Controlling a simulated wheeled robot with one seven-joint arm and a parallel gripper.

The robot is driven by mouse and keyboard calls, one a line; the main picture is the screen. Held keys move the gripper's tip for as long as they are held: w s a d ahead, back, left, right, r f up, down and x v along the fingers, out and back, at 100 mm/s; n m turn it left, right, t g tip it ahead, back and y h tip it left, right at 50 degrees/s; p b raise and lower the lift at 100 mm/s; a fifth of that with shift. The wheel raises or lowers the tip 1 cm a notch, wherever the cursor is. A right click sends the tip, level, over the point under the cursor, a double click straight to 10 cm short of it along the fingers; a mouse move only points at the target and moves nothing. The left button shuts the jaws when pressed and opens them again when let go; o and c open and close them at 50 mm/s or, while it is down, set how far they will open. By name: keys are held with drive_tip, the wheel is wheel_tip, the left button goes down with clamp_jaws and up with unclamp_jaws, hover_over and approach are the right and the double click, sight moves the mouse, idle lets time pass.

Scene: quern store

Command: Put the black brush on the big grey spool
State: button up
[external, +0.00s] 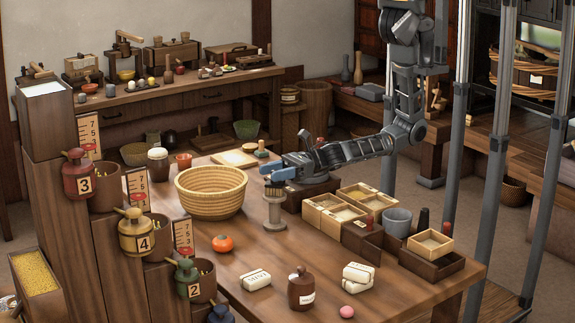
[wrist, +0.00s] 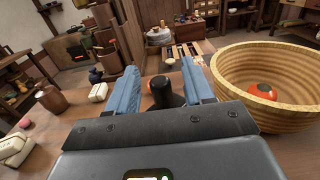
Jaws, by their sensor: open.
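The big grey spool (external: 275,213) stands upright on the table, just right of the wide basket. My gripper (external: 274,178) is right at its top, reaching in level from the right, with its blue fingers apart. In the wrist view my gripper (wrist: 160,85) is open, and the black brush (wrist: 164,92) stands upright between the fingers, with visible gaps at its sides. The brush appears to rest on the spool's top, but the contact is hidden by the gripper. The spool cannot be made out in the wrist view.
A woven basket (external: 211,192) stands close beside the spool, holding a red round thing (wrist: 262,91). An orange fruit (external: 222,243), white blocks (external: 256,279) and a brown jar (external: 301,288) lie nearer the front. Wooden boxes (external: 334,214) stand to the right.

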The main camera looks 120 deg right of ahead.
drive_tip(key=shift+r, duration=0.15)
drive_tip(key=shift+s, duration=0.25)
drive_tip(key=s+b, duration=0.4)
drive_tip(key=s, duration=0.7)
drive_tip(key=shift+s, duration=0.25)
